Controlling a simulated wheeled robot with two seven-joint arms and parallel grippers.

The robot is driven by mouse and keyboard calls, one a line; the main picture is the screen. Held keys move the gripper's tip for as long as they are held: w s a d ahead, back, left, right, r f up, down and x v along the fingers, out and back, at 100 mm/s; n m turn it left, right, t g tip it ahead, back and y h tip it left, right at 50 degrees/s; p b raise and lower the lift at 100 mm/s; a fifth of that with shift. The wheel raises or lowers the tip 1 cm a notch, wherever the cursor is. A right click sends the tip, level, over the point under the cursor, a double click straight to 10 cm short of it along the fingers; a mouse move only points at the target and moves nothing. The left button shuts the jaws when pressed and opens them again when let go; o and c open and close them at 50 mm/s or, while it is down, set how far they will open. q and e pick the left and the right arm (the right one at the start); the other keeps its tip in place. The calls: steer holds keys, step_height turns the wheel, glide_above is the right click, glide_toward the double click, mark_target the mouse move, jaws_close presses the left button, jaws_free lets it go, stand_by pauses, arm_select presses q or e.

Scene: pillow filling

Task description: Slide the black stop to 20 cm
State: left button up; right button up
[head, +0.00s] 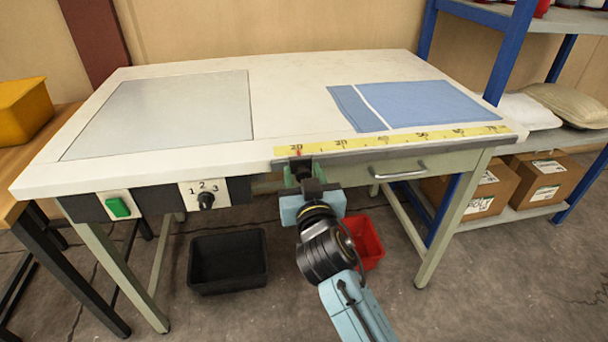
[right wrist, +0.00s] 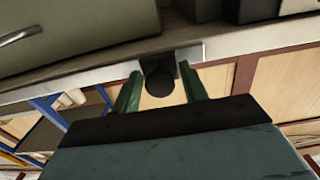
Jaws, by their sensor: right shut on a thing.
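The black stop (head: 299,166) sits on the rail (head: 400,147) along the table's front edge, near the rail's left end. It lies just below the first label, 20, on the yellow tape scale (head: 390,138), where a small red mark shows. The right gripper (head: 300,175) is shut on the stop from the front. In the right wrist view, the stop's round black knob (right wrist: 160,78) sits between the two green fingers of my right gripper (right wrist: 162,90). Exact alignment with the 20 line cannot be told. My left gripper is out of view.
Blue cloth (head: 415,103) lies behind the scale. A grey plate (head: 160,112) covers the table's left part. A green button (head: 118,207) and a numbered dial (head: 206,200) are on the front left. A drawer handle (head: 398,174) is right of my gripper. Black (head: 228,262) and red bins (head: 367,243) stand below.

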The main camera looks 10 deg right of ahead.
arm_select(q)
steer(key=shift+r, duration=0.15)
arm_select(e)
steer(key=shift+a, duration=0.25)
steer(key=o, duration=1)
steer(key=shift+a, duration=0.1)
steer(key=shift+o, duration=0.2)
steer(key=shift+s, duration=0.1)
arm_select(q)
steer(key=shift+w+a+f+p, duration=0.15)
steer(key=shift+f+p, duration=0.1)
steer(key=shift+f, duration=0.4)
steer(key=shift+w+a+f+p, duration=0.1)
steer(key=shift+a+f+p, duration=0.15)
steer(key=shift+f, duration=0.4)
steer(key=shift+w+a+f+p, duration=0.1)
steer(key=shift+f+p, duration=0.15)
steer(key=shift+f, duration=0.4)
arm_select(e)
steer(key=s, duration=1.3)
steer(key=shift+a, duration=0.15)
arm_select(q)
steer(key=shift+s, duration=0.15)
arm_select(e)
steer(key=shift+s, duration=0.1)
